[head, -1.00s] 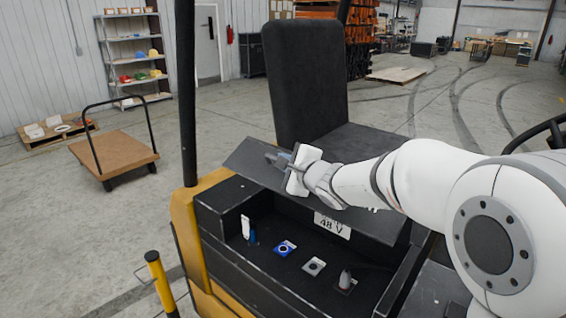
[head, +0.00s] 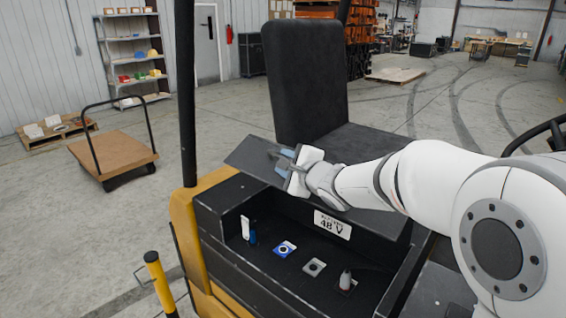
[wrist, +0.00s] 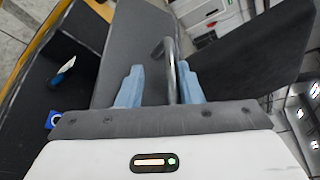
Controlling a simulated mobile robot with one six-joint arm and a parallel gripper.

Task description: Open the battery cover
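The battery cover (head: 252,160) is a dark grey panel in front of the seat in the head view. It stands raised and tilted over the open battery compartment (head: 262,268). In the wrist view the cover (wrist: 130,42) has a grey bar handle (wrist: 171,65). My gripper (head: 281,159) is at the cover's handle. In the wrist view its two blue fingers (wrist: 160,88) stand apart, one on each side of the handle. A wide gap shows to the left finger; the handle is close to the right finger, and contact there is unclear.
A black seat (head: 308,80) stands behind the cover. Inside the compartment are a blue-and-white part (head: 285,249), a grey part (head: 314,267) and a small lever (head: 345,280). A yellow post (head: 160,282) and a flat cart (head: 115,157) stand at the left.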

